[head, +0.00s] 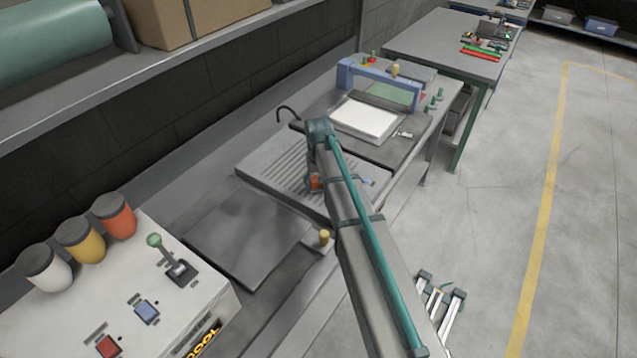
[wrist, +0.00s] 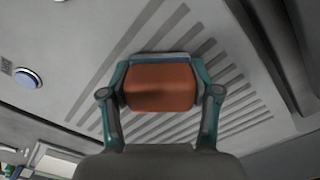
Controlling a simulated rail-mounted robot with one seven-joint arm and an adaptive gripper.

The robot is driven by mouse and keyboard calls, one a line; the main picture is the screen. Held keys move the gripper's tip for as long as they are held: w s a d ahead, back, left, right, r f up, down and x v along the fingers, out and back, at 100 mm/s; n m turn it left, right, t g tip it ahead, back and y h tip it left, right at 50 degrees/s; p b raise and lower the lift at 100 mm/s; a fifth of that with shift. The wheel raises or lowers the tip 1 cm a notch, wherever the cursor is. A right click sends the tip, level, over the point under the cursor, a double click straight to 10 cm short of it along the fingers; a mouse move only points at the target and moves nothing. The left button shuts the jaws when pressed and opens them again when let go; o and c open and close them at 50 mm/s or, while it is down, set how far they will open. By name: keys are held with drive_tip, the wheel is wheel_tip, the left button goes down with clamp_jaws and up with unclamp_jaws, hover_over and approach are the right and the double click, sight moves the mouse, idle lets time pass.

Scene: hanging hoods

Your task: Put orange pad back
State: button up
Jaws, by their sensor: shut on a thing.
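The orange pad (wrist: 160,88) sits between the two green fingers of my gripper (wrist: 160,72) in the wrist view. My gripper is shut on it, one finger at each side. A grey-blue strip runs along the pad's far edge. In the head view only a small orange patch of the pad (head: 316,183) shows beside my arm, which hides most of the gripper. The pad is over the grey ribbed plate (head: 272,176). I cannot tell whether it touches the plate.
A white machine (head: 140,290) with a lever and buttons stands at the lower left. White, yellow and orange capped cylinders (head: 113,216) stand at its back. A flat grey plate (head: 245,245) lies nearer than the ribbed one. A blue-framed press (head: 385,82) stands beyond.

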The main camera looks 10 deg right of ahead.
drive_tip(key=shift+f, duration=0.15)
drive_tip(key=o, duration=1.1)
wheel_tip(320, 180, up, 12)
drive_tip(key=b, duration=0.3)
drive_tip(key=shift+r+b, duration=0.2)
drive_tip(key=shift+b, duration=0.15)
